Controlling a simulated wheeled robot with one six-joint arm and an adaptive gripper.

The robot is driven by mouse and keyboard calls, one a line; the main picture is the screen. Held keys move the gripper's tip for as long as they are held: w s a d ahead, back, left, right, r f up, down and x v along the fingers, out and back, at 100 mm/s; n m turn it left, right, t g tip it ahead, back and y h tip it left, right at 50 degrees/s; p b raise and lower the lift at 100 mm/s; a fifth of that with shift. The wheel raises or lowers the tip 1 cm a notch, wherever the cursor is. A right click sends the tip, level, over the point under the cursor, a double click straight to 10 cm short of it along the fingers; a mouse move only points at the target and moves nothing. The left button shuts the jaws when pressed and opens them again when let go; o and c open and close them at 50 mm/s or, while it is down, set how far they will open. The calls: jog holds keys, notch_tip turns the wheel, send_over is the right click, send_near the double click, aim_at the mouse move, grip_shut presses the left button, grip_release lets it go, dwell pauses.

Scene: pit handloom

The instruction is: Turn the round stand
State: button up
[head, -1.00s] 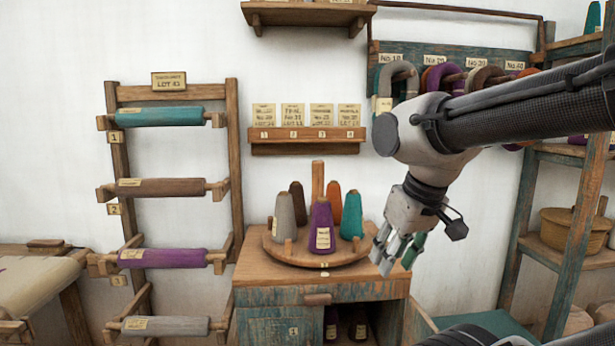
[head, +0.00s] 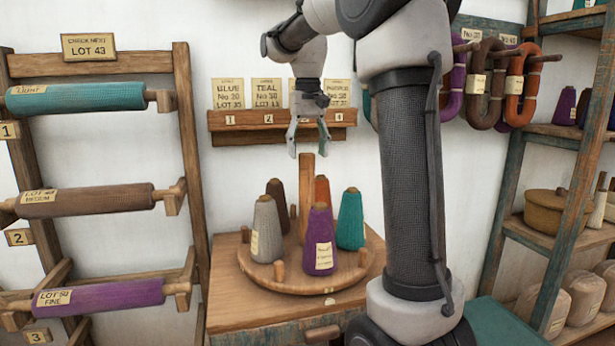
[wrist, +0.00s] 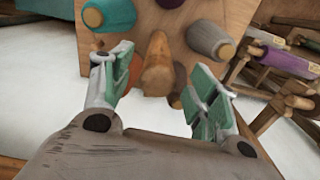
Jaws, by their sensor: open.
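The round stand (head: 292,287) is a wooden disc on a small cabinet in the head view. A tall wooden post (head: 306,190) rises from its middle, with short pegs near its rim. Grey (head: 266,232), purple (head: 320,242), teal (head: 350,222), brown (head: 275,195) and orange (head: 322,190) cones stand around the post. My gripper (head: 309,152) points down, open and empty, just above the post top. In the wrist view the post (wrist: 158,66) shows between the open fingers of my gripper (wrist: 162,72). My arm hides part of the cabinet's right side.
A rack of yarn rollers (head: 88,200) stands at the left. A card shelf (head: 280,125) is on the wall close behind my gripper. Hanks (head: 485,85) hang at the right, beside a shelf unit (head: 545,230) with a basket. The cabinet top (head: 225,300) has bare room at its front left.

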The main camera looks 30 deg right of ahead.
aim_at(307, 174)
jog(key=f, duration=0.7)
jog(key=shift+w+d+f, duration=0.1)
jog(key=shift+w+f, duration=0.15)
jog(key=shift+w, duration=0.1)
jog(key=shift+c, duration=0.2)
grip_shut()
